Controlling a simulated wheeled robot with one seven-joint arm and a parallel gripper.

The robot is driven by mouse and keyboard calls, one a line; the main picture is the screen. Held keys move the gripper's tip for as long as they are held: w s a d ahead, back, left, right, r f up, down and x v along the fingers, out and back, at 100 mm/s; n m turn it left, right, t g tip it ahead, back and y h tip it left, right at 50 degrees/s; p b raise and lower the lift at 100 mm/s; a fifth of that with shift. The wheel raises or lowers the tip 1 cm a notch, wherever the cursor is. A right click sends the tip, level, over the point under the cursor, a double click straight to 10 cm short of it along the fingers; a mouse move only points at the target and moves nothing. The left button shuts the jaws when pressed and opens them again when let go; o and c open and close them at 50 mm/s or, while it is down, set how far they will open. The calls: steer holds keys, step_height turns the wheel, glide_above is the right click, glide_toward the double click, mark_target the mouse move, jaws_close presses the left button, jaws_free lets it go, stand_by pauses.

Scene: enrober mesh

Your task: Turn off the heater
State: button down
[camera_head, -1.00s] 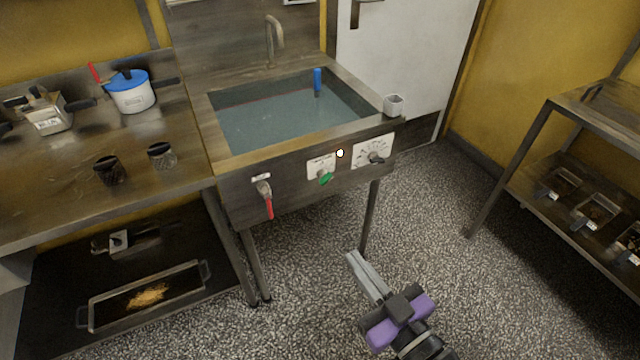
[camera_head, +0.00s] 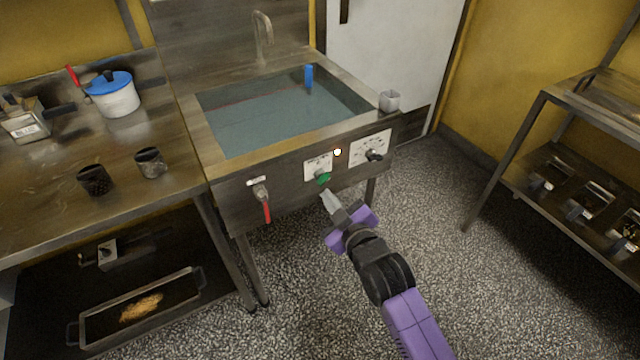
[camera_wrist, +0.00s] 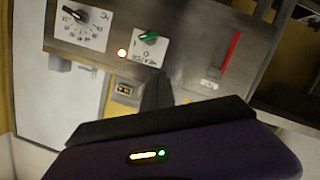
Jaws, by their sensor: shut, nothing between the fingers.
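The heater's front panel (camera_head: 225,208) is on the steel sink unit. It carries a green rotary switch (camera_head: 323,179) on a white plate, a lit indicator lamp (camera_head: 337,152) and a black dial knob (camera_head: 374,155) on a scaled plate. In the wrist view the green switch (camera_wrist: 149,38), the lit lamp (camera_wrist: 122,53) and the black knob (camera_wrist: 76,14) show, seen upside down. My gripper (camera_head: 326,193) is shut and empty, just below the green switch. I cannot tell whether it touches the switch.
A red-handled valve (camera_head: 266,208) hangs left of the switch. The basin (camera_head: 290,115) holds water, with a grey cup (camera_head: 389,101) on its right rim. A counter (camera_head: 60,225) stands left and a shelf rack (camera_head: 505,175) right. Open floor lies in front.

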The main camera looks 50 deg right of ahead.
mark_target(322, 177)
steer(key=x, duration=0.3)
steer(key=f+x, duration=0.1)
steer(key=x, duration=0.3)
steer(key=s+d+f+x, duration=0.1)
steer(key=x, duration=0.2)
steer(key=shift+w, duration=0.3)
steer(key=shift+s+d+f, duration=0.1)
steer(key=shift+d+f, duration=0.35)
steer(key=shift+f, duration=0.25)
